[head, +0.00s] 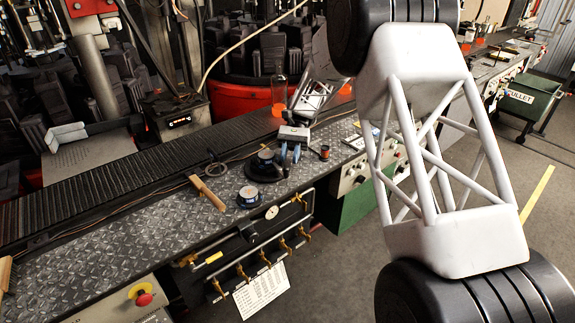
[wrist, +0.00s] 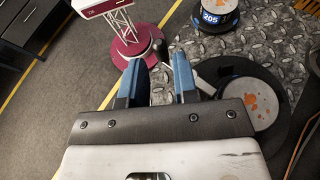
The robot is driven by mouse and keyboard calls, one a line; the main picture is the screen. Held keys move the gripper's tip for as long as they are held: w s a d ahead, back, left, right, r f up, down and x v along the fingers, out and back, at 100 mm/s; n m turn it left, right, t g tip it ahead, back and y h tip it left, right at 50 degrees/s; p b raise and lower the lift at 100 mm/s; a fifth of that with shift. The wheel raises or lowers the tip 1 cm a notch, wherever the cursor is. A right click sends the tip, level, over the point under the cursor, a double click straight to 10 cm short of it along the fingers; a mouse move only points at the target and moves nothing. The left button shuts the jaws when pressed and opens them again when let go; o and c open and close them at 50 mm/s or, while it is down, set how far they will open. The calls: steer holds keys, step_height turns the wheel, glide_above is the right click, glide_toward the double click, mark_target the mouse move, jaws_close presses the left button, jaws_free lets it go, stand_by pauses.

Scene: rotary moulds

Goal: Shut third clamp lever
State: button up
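My gripper (head: 290,153) hangs low over the patterned metal bench, fingers pointing down. In the wrist view, its two blue fingers (wrist: 158,75) are apart with a gap between them. A dark knob-ended lever (wrist: 158,47) shows just beyond the fingertips. A grey bar runs behind the right finger towards a round metal disc (wrist: 250,98) on a black base; whether it joins the knob is hidden. Several brass-handled levers (head: 241,271) line the bench's front panel, below and left of my gripper. I cannot tell which lever is the third clamp lever.
A blue-banded puck marked 205 (wrist: 212,18) sits on the bench plate. A wooden handle (head: 208,193) sticks out left of the pucks. A clear bottle (head: 279,90) stands behind my gripper. A red emergency button (head: 143,298) is at the near left.

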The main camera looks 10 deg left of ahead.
steer(key=shift+v, duration=1.4)
steer(key=o, duration=0.3)
steer(key=s+r+t+h, duration=0.1)
steer(key=s+r+t, duration=0.3)
steer(key=t, duration=0.5)
steer(key=shift+a+r, duration=0.25)
steer(key=shift+r, duration=0.05)
steer(key=shift+s, duration=0.15)
steer(key=shift+f, duration=0.15)
